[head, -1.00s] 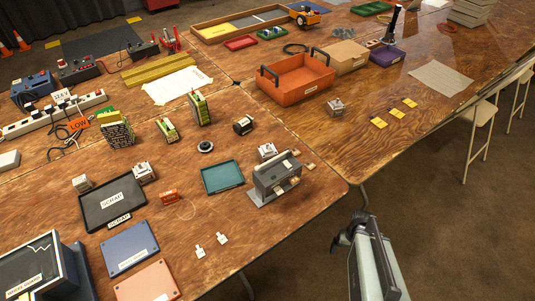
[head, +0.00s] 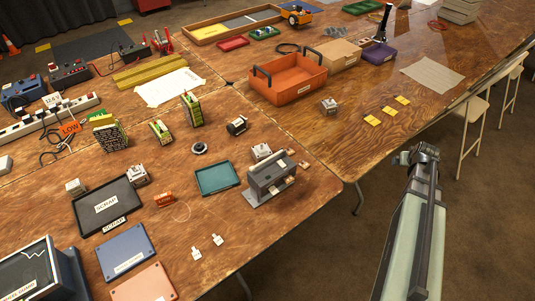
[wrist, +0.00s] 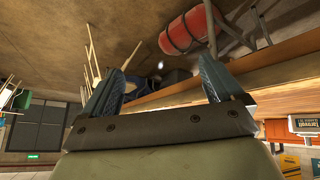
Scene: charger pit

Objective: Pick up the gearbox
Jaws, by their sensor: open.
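No part is labelled as the gearbox in the head view. Small grey-and-white blocky units stand at several places: one right of the orange tote (head: 329,106), one behind the grey bench machine (head: 262,151), one at the scrap tray's edge (head: 137,175) and one behind that tray (head: 75,187). I cannot tell which is the gearbox. A dark cylindrical part (head: 237,126) lies mid-table. My gripper (head: 412,156) is off the table's right edge, over the floor, away from all of these. In the wrist view my gripper (wrist: 165,85) has its two blue fingers apart with nothing between them.
The black scrap tray (head: 82,217), teal tray (head: 212,191) and grey bench machine (head: 258,193) stand on the near table. The orange tote (head: 288,91) and yellow cards (head: 388,110) are on the far table. Stools (head: 470,112) stand at right. Bare wood shows around the teal tray.

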